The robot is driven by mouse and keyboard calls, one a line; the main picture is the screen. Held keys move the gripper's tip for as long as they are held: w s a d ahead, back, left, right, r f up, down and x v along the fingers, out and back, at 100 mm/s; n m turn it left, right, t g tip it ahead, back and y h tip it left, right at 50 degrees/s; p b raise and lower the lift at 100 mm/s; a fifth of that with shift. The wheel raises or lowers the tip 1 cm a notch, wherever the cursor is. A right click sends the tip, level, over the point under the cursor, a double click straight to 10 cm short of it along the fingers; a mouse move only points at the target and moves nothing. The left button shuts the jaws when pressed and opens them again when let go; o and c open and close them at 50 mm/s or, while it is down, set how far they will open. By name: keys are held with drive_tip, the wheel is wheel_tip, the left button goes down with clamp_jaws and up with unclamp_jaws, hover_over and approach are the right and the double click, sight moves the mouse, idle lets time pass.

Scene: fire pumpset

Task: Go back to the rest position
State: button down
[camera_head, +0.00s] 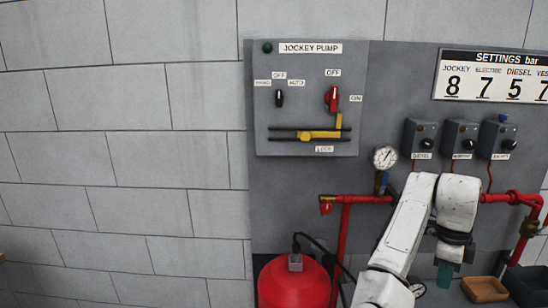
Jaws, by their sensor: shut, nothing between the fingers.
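My white arm rises from the bottom of the head view, bends at the top and comes down at the right. My gripper (444,275) hangs at its end, pointing down, dark with a teal tip. It is shut and empty. The panel has a black selector (279,98), a red switch (332,98) pointing up and a yellow lock handle (322,134).
A pressure gauge (385,157), red pipes (345,240) and several grey boxes (420,138) are close around my arm. A red tank (295,283) stands at lower middle. A brown tray (485,289) is at lower right. The left side shows bare block wall (120,160).

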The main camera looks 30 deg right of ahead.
drive_tip(key=s+a+f+n+t+h, duration=0.1)
drive_tip(key=s+a+f+n+h, duration=0.1)
drive_tip(key=a+f+n, duration=0.45)
drive_tip(key=s+a+f+n+h, duration=0.2)
drive_tip(key=a+f+n, duration=0.2)
drive_tip(key=f+n, duration=0.5)
drive_tip(key=s+a+f+n+y, duration=0.1)
drive_tip(key=s+a+f+n, duration=0.1)
drive_tip(key=a+n, duration=0.3)
drive_tip(key=s+a+f+n+y, duration=0.2)
drive_tip(key=s+a+n, duration=0.3)
drive_tip(key=a, duration=0.3)
drive_tip(key=s+a+f+n+t+y, duration=0.1)
drive_tip(key=s+a+f+n, duration=0.1)
drive_tip(key=a+n, duration=0.3)
drive_tip(key=shift+s+a, duration=0.75)
drive_tip(key=shift+a, duration=0.4)
